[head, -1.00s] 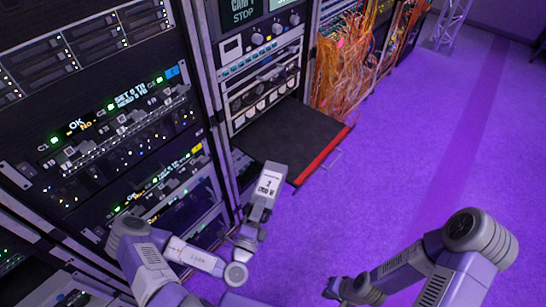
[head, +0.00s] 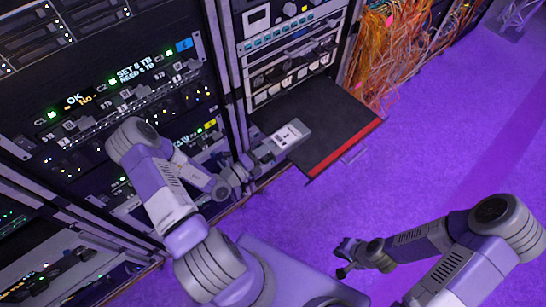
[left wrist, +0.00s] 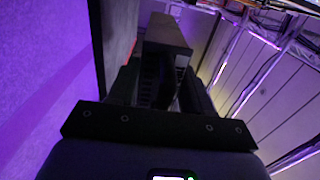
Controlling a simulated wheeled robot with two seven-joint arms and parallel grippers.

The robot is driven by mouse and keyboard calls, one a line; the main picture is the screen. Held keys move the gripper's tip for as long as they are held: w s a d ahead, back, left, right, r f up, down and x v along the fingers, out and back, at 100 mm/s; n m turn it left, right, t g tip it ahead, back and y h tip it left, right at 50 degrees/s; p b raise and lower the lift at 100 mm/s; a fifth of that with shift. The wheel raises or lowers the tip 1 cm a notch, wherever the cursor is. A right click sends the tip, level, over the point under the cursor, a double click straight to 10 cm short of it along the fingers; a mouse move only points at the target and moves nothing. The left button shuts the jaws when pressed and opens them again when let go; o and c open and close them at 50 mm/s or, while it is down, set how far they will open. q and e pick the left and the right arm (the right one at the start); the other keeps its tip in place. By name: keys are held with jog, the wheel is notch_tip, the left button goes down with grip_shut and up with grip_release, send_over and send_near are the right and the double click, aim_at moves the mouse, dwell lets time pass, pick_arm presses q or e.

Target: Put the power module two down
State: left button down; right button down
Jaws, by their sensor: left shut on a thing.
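The power module two (head: 291,134), a small grey box with a pale label on top, is at the end of my left arm. My left gripper (head: 262,154) is shut on it. In the head view the module overlaps the left front part of a dark pull-out shelf (head: 312,103) with a red front edge; I cannot tell whether it touches the shelf. In the left wrist view the module (left wrist: 167,35) is a dark block between the fingers, its far end mostly in shadow. My right gripper (head: 343,261) is open and empty above the purple floor.
A rack (head: 100,90) of lit modules and displays stands at the left. Rack units (head: 290,45) sit above the shelf. Orange cables (head: 400,50) hang right of it. The purple floor (head: 440,130) is clear at right.

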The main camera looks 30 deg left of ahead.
pick_arm(q)
jog(key=shift+f+b, duration=0.9)
jog(key=shift+f, duration=1.8)
jog(key=shift+f, duration=0.15)
jog(key=c, duration=0.8)
grip_release()
jog(key=shift+f, duration=0.1)
jog(key=o, duration=0.3)
